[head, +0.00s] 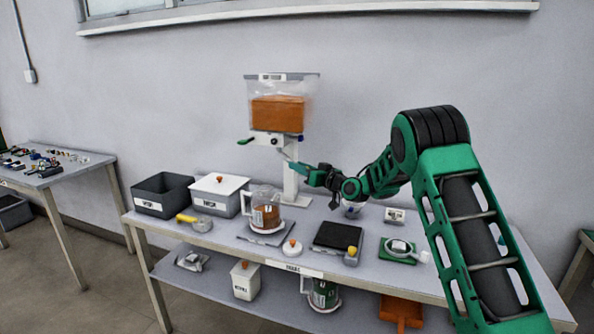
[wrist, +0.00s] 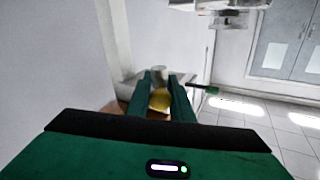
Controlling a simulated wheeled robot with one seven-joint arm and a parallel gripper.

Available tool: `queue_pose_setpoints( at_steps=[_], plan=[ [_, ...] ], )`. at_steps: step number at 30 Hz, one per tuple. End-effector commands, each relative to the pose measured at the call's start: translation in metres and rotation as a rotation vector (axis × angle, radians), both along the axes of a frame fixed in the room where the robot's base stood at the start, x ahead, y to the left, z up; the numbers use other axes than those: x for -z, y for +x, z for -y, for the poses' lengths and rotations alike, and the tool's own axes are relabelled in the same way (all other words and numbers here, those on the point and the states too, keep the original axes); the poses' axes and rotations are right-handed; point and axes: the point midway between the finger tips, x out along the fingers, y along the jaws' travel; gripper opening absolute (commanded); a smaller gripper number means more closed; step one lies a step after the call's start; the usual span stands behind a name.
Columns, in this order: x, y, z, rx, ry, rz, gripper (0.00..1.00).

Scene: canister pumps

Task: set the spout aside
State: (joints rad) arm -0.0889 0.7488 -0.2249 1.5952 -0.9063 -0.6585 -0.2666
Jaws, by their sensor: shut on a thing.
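The dispenser (head: 278,112) is a clear hopper with orange contents on a white stand, with a green handle (head: 245,141) at its left. My gripper (head: 298,166) is below the hopper, in front of the stand. A small pale piece, which looks like the spout (head: 285,154), shows just above the fingertips. In the wrist view, my gripper (wrist: 160,82) is shut on the spout (wrist: 159,74), a grey rounded piece between the fingertips. A yellow part shows lower between the fingers. Whether the spout still touches the dispenser is unclear.
Below stands a clear jug (head: 265,217) with orange contents. On the table are a dark bin (head: 163,193), a lidded white bin (head: 218,194), a yellow-handled scoop (head: 196,222), a white lid (head: 292,247), a black-topped pad (head: 335,236) and a green board (head: 400,257). Narrow gaps separate them.

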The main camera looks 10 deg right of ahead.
Motion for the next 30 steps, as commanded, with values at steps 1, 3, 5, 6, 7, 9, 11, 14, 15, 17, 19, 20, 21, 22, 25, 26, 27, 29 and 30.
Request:
queue_pose_setpoints(
  at_steps=[1,3,5,6,7,9,11,14,15,17,19,20,21,22,25,26,27,29,30],
  plan=[
    [0.002,0.002,0.005,0.009,-0.006,0.000,0.00],
    [0.002,0.002,0.005,0.009,-0.006,0.000,0.37],
    [0.002,0.002,0.005,0.009,-0.006,0.001,0.39],
    [0.001,0.002,0.004,0.009,-0.005,0.000,0.39],
    [0.001,0.001,0.004,0.008,-0.005,0.000,0.39],
    [0.001,0.001,0.004,0.007,-0.004,0.001,0.39],
    [0.001,0.001,0.003,0.007,-0.003,0.001,0.39],
    [0.000,-0.001,0.005,0.006,-0.002,0.000,0.39],
    [0.000,-0.003,0.006,0.006,-0.002,0.000,0.39],
    [0.000,-0.008,0.010,0.007,-0.002,0.000,0.39],
    [0.000,-0.016,0.016,0.008,-0.002,-0.001,0.39],
    [0.001,-0.020,0.020,0.009,-0.002,-0.001,0.39],
    [0.000,-0.026,0.024,0.009,-0.001,-0.001,0.39],
    [0.001,-0.031,0.028,0.010,-0.002,-0.002,0.39],
    [0.001,-0.047,0.039,0.010,-0.002,-0.002,0.39],
    [0.001,-0.051,0.042,0.010,-0.002,-0.002,0.39],
    [0.001,-0.056,0.046,0.010,-0.002,-0.002,0.39],
    [0.001,-0.064,0.052,0.010,-0.003,0.000,0.39],
    [0.002,-0.069,0.055,0.009,-0.002,-0.002,0.39]
  ],
)
